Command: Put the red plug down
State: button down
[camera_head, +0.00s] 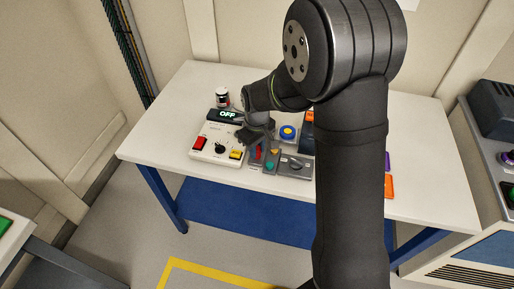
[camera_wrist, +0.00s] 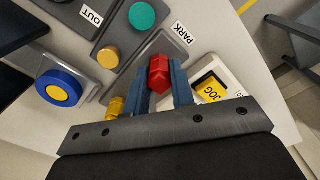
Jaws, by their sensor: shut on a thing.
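The red plug (camera_wrist: 159,75) sits between the two fingers of my gripper (camera_wrist: 160,88) in the wrist view, and the fingers are shut on it. It also shows as a small red spot (camera_head: 258,152) below my gripper (camera_head: 256,140) in the head view. The plug is beside a grey panel with a teal button (camera_wrist: 142,15), an orange button (camera_wrist: 108,57) and a PARK label (camera_wrist: 183,34). I cannot tell whether the plug touches the surface under it.
A blue and yellow button (camera_head: 288,132), an OFF display (camera_head: 227,115) and a small jar (camera_head: 222,97) are near. The white table's (camera_head: 150,140) left part is clear.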

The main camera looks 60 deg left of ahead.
jog(key=shift+f, duration=0.1)
jog(key=c, duration=1.2)
grip_release()
jog(key=shift+c, duration=0.2)
notch_tip(320, 180, up, 12)
jog(key=shift+f, duration=4.1)
